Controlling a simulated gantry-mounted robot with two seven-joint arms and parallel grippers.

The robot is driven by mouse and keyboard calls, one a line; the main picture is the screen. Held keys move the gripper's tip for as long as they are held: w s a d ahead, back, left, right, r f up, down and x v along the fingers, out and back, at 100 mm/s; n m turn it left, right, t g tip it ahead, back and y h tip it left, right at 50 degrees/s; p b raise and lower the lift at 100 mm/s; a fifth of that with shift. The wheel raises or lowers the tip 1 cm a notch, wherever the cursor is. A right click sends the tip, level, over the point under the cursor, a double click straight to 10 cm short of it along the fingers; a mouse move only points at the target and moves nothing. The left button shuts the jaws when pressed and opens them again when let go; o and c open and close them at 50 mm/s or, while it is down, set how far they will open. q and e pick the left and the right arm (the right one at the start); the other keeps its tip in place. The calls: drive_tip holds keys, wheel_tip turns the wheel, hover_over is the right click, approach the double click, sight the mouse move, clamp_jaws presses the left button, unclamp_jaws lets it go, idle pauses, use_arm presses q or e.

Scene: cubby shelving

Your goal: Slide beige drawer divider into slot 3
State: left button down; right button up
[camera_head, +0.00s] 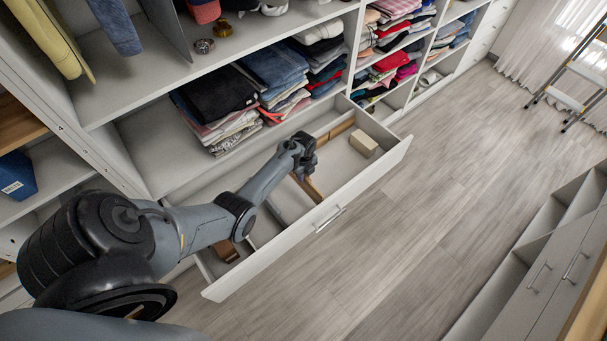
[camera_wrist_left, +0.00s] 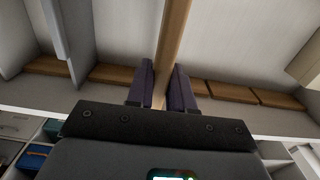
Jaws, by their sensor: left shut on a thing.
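The beige drawer divider (camera_wrist_left: 174,40) runs up the wrist view as a narrow bar between my left fingers. My left gripper (camera_wrist_left: 163,88) is shut on it. In the head view my left gripper (camera_head: 303,165) is low over the open drawer (camera_head: 372,176), and part of the divider (camera_head: 313,190) shows just below it, reaching toward the drawer front. My wrist hides the divider's far end. I cannot tell from these views whether it is seated in a slot, and no slot numbers are readable. My right gripper is not in view.
A pale block (camera_head: 363,143) lies in the drawer's right part. Brown wooden strips (camera_wrist_left: 225,91) line a drawer wall. Grey partitions stand at the drawer's left (camera_wrist_left: 54,28). Folded jeans (camera_head: 272,64) and dark clothes (camera_head: 213,92) sit on the shelf behind. The floor in front is clear.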

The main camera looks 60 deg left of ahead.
sight(304, 185)
use_arm(q)
drive_tip(key=shift+f+b, duration=0.4)
drive_tip(key=shift+f, duration=0.1)
drive_tip(key=shift+f+b, duration=0.8)
drive_tip(key=shift+f, duration=0.2)
drive_tip(key=shift+f+b, duration=0.75)
drive_tip(key=shift+f, duration=0.2)
drive_tip(key=shift+f+b, duration=0.8)
drive_tip(key=shift+f, duration=0.2)
drive_tip(key=shift+f+b, duration=0.5)
drive_tip(key=shift+f, duration=0.1)
drive_tip(key=c, duration=0.9)
unclamp_jaws()
wheel_tip(304, 185, up, 10)
drive_tip(key=p, duration=0.4)
drive_tip(key=shift+f, duration=0.15)
drive_tip(key=shift+r+p, duration=0.3)
drive_tip(key=shift+r, duration=0.3)
